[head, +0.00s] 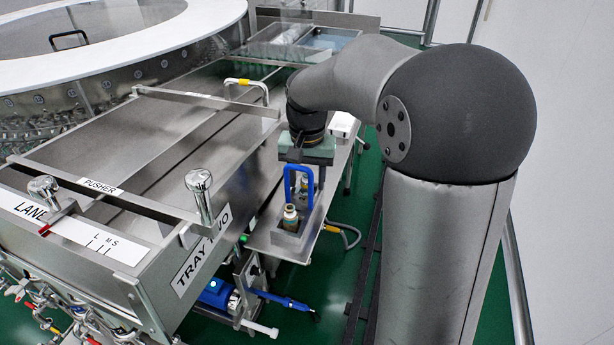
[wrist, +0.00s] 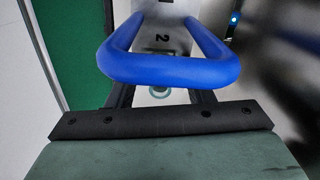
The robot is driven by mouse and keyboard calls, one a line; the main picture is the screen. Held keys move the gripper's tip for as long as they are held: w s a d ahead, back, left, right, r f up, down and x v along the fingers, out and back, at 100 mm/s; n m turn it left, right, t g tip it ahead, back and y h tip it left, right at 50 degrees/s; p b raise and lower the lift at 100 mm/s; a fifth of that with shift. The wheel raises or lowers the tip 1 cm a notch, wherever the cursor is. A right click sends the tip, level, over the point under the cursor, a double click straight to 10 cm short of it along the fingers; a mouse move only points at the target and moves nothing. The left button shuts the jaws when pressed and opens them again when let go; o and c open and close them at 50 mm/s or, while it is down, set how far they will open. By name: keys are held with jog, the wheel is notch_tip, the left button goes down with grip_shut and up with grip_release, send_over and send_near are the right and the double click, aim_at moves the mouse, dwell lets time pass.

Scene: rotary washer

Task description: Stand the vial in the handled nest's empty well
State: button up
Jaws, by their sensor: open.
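The handled nest (head: 286,240) is a grey block with a blue loop handle (head: 288,181), on the steel shelf beside the machine. A brown vial with a pale top (head: 291,212) stands upright in its near end. Something small also shows through the handle, too small to tell. My gripper (head: 304,164) is open and low over the nest's far part, close to the handle. In the wrist view, the blue handle (wrist: 170,69) crosses in front of my dark fingers, whose tips are hidden. A pale round ring (wrist: 160,92) shows below it; whether it is a vial is unclear. The empty well is not clearly visible.
The steel tray-in table (head: 190,120) and its high side wall stand left of the nest. Green floor lies to the right.

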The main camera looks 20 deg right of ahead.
notch_tip(320, 180, up, 12)
jog(key=shift+r, duration=0.15)
